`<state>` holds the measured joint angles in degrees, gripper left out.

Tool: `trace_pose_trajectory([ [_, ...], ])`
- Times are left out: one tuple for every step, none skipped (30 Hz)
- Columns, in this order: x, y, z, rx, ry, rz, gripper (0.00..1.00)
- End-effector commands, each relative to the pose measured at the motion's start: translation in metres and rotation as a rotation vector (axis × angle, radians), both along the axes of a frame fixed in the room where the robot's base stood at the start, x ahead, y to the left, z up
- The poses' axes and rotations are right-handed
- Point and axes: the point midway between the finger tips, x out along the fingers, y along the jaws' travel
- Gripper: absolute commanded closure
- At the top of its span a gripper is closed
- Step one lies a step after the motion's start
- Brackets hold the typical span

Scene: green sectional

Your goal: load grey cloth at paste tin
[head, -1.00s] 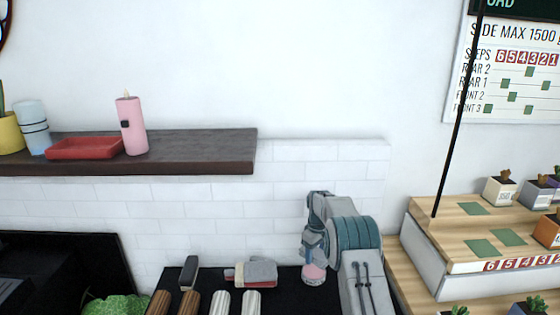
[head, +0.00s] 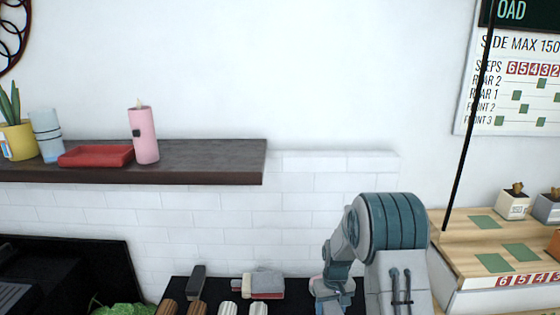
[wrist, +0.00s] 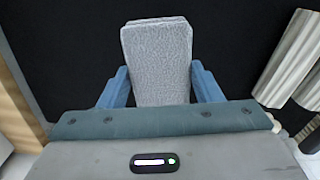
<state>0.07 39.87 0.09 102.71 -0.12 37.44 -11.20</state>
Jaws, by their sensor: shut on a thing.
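The grey cloth (wrist: 157,60) is a thick, textured, folded-looking piece in the wrist view. It sits between the blue fingers of my gripper (wrist: 158,88), which is shut on it, over a black surface. In the head view my gripper (head: 332,300) is low at the bottom, largely hidden by my own arm, and the held cloth cannot be made out. I cannot make out the paste tin clearly; only a small pinkish patch shows beside my gripper in the head view.
Ribbed white cylinders (wrist: 290,62) lie close by on the black surface (head: 182,287). A grey, red and white item (head: 264,284) and a dark-headed one (head: 196,282) are behind them. A stepped wooden rack (head: 470,240) with potted cacti stands right. A shelf (head: 205,160) hangs left.

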Motion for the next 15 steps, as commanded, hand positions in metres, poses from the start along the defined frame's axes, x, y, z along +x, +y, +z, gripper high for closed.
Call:
trace_pose_trajectory([
  [-0.013, 0.000, 0.001, 0.000, 0.002, -0.027, 0.60],
  [-0.019, 0.000, 0.000, 0.000, 0.001, -0.043, 0.60],
  [-0.028, 0.000, 0.000, 0.000, 0.002, -0.065, 0.60],
  [-0.034, 0.000, 0.000, 0.000, 0.001, -0.081, 0.60],
  [-0.040, 0.000, 0.000, 0.000, 0.001, -0.095, 0.60],
  [-0.048, 0.000, 0.000, 0.000, 0.001, -0.114, 0.60],
  [-0.053, 0.000, 0.000, 0.000, 0.001, -0.126, 0.60],
  [-0.058, 0.000, 0.000, 0.000, 0.001, -0.138, 0.60],
  [-0.064, 0.000, -0.001, 0.000, 0.001, -0.152, 0.60],
  [-0.067, 0.000, -0.001, 0.000, 0.000, -0.161, 0.60],
  [-0.071, 0.000, -0.001, 0.000, 0.000, -0.170, 0.60],
  [-0.074, 0.000, -0.001, 0.000, 0.000, -0.179, 0.60],
  [-0.077, 0.000, -0.001, 0.000, 0.001, -0.184, 0.60],
  [-0.078, 0.000, -0.001, 0.000, 0.000, -0.188, 0.60],
  [-0.080, 0.000, -0.001, 0.000, -0.001, -0.193, 0.60],
])
